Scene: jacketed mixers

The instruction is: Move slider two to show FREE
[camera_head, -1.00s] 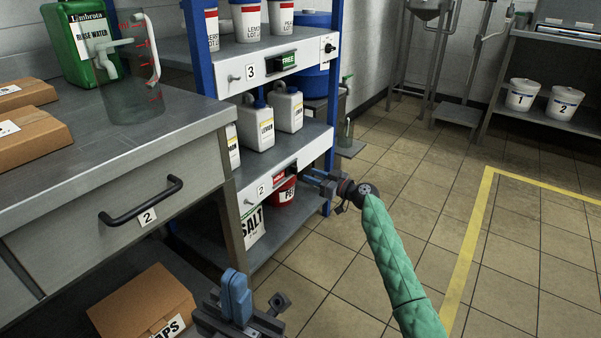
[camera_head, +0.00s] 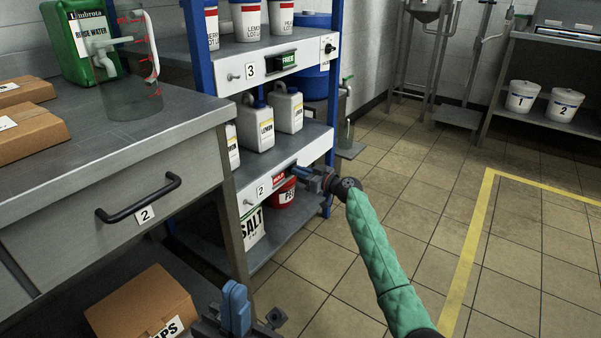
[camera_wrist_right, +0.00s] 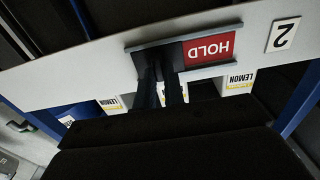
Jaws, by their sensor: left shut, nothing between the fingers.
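Slider two sits on the front edge of the lower shelf, beside the number 2 plate (camera_head: 261,191). Its window shows a red HOLD label (camera_head: 278,179), which also shows upside down in the right wrist view (camera_wrist_right: 209,49). My right gripper (camera_head: 301,173) is at the slider, over the dark part beside the label. In the right wrist view its two fingers (camera_wrist_right: 161,82) reach the slider's dark track, close together with a narrow gap. Whether they grip the knob is hidden. My left gripper (camera_head: 236,305) is shut and empty, low in front of the drawer.
Slider three (camera_head: 288,59), showing green FREE, is on the shelf edge above. White lemon jugs (camera_head: 259,127) stand behind slider two's panel. A salt bag (camera_head: 251,226) and red bucket (camera_head: 284,190) are below. A counter with a drawer handle (camera_head: 139,199) stands left. The floor right is clear.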

